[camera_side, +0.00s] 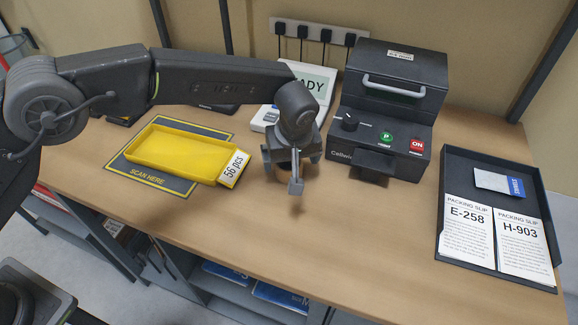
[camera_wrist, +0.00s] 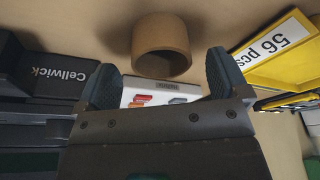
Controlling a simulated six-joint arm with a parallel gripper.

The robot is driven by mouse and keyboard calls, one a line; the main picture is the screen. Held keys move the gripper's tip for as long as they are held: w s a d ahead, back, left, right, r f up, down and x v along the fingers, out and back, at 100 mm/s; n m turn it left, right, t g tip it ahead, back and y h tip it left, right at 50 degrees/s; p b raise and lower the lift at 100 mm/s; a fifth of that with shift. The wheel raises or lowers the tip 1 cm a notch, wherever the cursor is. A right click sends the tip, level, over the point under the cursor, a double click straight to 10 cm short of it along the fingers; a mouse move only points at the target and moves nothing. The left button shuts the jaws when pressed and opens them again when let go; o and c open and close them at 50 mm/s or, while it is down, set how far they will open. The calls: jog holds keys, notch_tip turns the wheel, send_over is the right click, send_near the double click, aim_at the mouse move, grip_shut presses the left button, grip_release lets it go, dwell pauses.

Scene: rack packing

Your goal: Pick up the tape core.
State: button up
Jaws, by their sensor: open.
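The tape core (camera_wrist: 162,42) is a short brown cardboard ring on the wooden table in the wrist view. It sits past my fingertips, roughly centred between them. My gripper (camera_side: 283,178) points down over the table in the side view, and its two dark fingers also show in the wrist view (camera_wrist: 161,74). The fingers are spread apart and hold nothing. I cannot make out the tape core in the side view; my gripper probably hides it.
A yellow tray (camera_side: 143,161) tagged "56 pcs" lies left on a scan mat (camera_side: 120,163). A dark Cellwick machine (camera_side: 344,147) stands to the right, with a scale (camera_side: 320,76) behind my gripper. A black tray with packing slips (camera_side: 492,159) is far right. The front table is clear.

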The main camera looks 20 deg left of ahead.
jog(key=shift+x, duration=1.5)
jog(key=shift+s, duration=0.1)
jog(key=shift+c, duration=0.2)
jog(key=c, duration=0.9)
